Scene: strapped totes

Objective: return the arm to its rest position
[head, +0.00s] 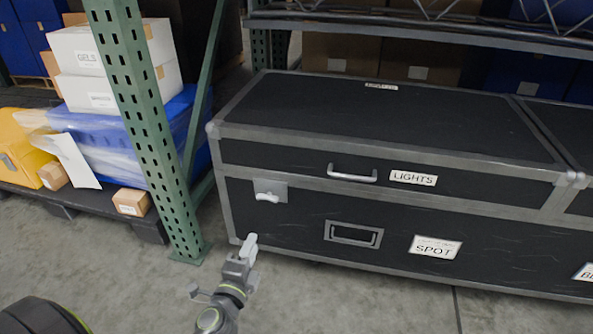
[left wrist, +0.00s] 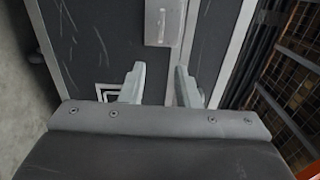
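My left gripper (head: 248,246) is low in the middle of the head view, in front of the lower left corner of a black flight case. In the left wrist view its two fingers (left wrist: 160,84) stand apart with a gap between them and nothing held. The case's dark side lies beyond the fingertips; I cannot tell how far off it is. My right gripper is not in view.
The black case (head: 300,210) has a handle (head: 352,174), a latch (head: 268,194) and labels. A green perforated rack post (head: 150,120) stands left of it. A pallet (head: 100,203) with boxes lies farther left. Grey floor (head: 370,305) is clear in front.

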